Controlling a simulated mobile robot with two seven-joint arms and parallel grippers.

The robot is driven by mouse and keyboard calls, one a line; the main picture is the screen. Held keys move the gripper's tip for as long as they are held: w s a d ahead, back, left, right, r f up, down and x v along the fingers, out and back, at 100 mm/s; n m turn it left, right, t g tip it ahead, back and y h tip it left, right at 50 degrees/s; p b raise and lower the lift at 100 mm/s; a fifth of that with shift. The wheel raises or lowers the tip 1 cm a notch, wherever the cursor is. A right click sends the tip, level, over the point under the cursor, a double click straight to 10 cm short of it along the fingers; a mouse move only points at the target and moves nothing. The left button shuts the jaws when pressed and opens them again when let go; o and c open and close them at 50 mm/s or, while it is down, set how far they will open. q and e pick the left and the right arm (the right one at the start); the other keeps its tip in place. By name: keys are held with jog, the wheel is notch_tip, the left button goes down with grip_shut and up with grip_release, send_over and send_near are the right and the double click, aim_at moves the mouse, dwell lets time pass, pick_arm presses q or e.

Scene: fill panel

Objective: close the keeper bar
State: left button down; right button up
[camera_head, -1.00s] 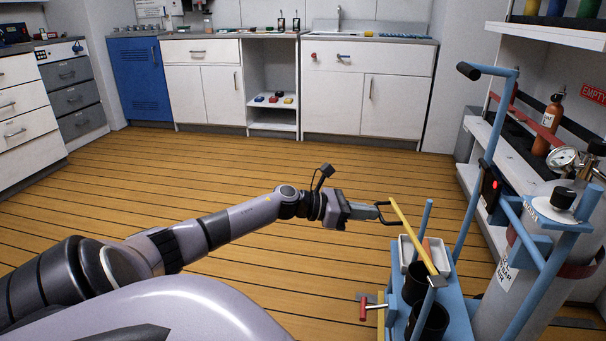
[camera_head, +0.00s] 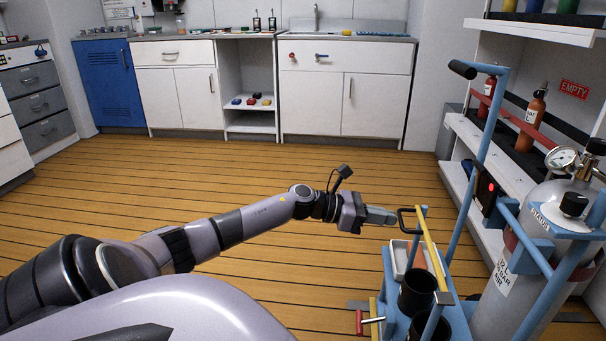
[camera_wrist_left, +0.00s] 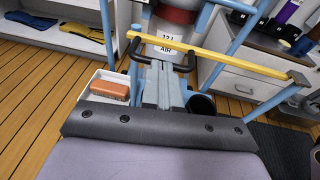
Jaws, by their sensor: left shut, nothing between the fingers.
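The keeper bar (camera_head: 429,248) is yellow with a black looped handle (camera_head: 402,220) near its far end. It lies across the top of a blue cart (camera_head: 393,292), its near end on a post. In the left wrist view the keeper bar (camera_wrist_left: 225,57) runs across above the fingers. My left gripper (camera_head: 391,217) is shut with nothing between its fingers, its tips at the handle. In the wrist view my left gripper (camera_wrist_left: 164,72) has its tips between the two legs of the handle; I cannot tell whether they touch it. My right gripper is out of view.
Black cups (camera_head: 416,291) and a white tray (camera_head: 399,257) sit on the cart under the bar. The tray holds an orange block (camera_wrist_left: 109,88). A grey gas cylinder (camera_head: 545,268) with a gauge stands at the right. A red-handled pin (camera_head: 360,322) sticks out low at the front. The wooden floor is clear.

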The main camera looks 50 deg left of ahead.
pick_arm(q)
jog(key=shift+w+d, duration=0.2)
jog(key=shift+w, duration=0.2)
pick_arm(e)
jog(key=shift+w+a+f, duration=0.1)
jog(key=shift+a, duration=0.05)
pick_arm(q)
jog(key=shift+w+d+r, duration=0.1)
jog(key=shift+d+r, duration=0.05)
dwell(0.4)
